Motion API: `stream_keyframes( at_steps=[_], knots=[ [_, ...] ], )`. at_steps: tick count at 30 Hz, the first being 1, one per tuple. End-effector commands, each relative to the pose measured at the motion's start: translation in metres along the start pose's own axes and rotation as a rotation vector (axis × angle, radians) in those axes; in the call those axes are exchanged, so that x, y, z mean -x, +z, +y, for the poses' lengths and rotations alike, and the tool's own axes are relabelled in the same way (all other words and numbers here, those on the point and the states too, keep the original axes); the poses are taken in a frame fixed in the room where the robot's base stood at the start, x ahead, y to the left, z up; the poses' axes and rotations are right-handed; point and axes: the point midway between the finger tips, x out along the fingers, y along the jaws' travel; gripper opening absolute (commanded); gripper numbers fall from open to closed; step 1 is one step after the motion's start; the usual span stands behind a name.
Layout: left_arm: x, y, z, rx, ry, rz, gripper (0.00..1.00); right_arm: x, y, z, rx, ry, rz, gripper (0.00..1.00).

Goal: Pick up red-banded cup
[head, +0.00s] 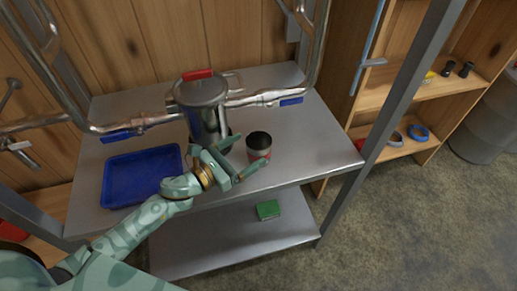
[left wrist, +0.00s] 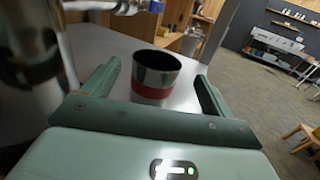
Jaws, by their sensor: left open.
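The red-banded cup (head: 259,146) stands upright on the grey metal table, to the right of the large pot. It is metallic with a dark inside and a red band. In the left wrist view the cup (left wrist: 155,76) stands between and beyond my open fingers, with its red band low on the side. My left gripper (head: 238,164) is open, close to the cup on its near left side, and empty. In the left wrist view my left gripper (left wrist: 159,84) shows a finger on each side of the cup. My right gripper is not in view.
A steel pot (head: 203,103) with a red-handled lid stands close left of the gripper. Metal pipes with blue valve handles run above the table (head: 304,163). A blue tray (head: 140,177) lies at left. A green box (head: 268,210) sits on the lower shelf. A grey post rises at right.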

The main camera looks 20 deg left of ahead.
Motion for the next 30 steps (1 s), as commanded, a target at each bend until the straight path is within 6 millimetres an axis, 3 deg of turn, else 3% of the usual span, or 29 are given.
stream_keyframes(
  at_steps=[8, 15, 24, 30],
  knots=[
    [-0.028, -0.002, 0.001, 0.002, 0.001, 0.000, 0.86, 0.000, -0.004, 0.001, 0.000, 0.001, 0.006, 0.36],
    [-0.066, -0.006, 0.005, 0.003, 0.001, -0.001, 0.86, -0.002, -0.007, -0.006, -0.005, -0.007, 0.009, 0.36],
    [-0.073, -0.007, 0.004, 0.002, 0.000, 0.001, 0.86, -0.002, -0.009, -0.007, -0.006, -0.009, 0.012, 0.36],
    [-0.073, -0.007, 0.004, 0.002, 0.000, 0.001, 0.37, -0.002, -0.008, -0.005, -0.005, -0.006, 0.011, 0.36]
  ],
)
